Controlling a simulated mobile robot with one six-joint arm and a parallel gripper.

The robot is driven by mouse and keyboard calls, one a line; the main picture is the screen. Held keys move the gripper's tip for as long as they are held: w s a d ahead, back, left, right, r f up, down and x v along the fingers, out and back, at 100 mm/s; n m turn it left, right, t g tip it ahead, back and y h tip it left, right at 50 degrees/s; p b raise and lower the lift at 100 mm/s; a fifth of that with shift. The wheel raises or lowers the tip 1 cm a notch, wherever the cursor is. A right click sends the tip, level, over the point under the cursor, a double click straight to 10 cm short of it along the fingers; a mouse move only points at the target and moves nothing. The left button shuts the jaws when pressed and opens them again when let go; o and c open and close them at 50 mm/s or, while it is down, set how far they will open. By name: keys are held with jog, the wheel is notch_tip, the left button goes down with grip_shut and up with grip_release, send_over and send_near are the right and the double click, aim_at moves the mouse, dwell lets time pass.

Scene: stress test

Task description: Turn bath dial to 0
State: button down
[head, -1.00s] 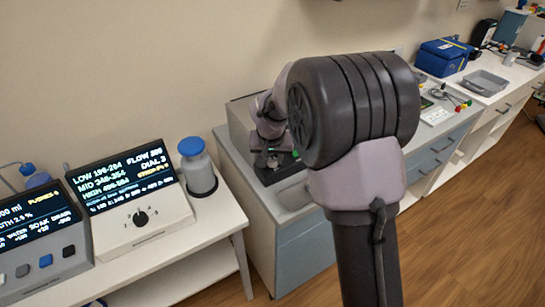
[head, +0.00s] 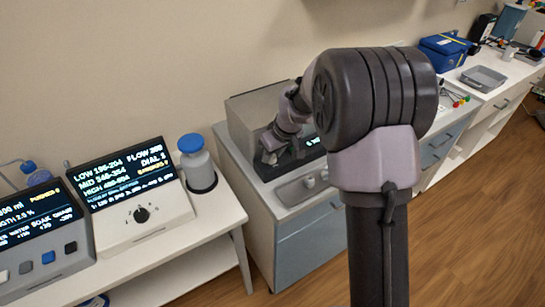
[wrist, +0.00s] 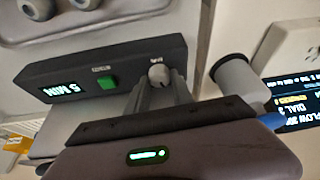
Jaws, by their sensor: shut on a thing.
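A small round grey dial (wrist: 158,73) sits on the front of a black control panel (wrist: 120,80) in the wrist view. A tiny label above it is too small to read surely. My gripper (wrist: 159,85) is shut on this dial, one finger on each side. The same panel has a green button (wrist: 107,82) and a lit display (wrist: 63,90) that reads 5 MIN. In the head view my gripper (head: 268,152) is at the left part of the black panel (head: 295,163) on the grey bath unit (head: 253,107); the dial is hidden there.
A white flow unit (head: 128,235) with a screen and black knob (head: 141,214) stands on the left table. A grey tray (head: 483,77) and blue box (head: 445,50) are farther right.

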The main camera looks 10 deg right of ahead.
jog(key=shift+n, duration=0.5)
jog(key=c, duration=1.1)
grip_release()
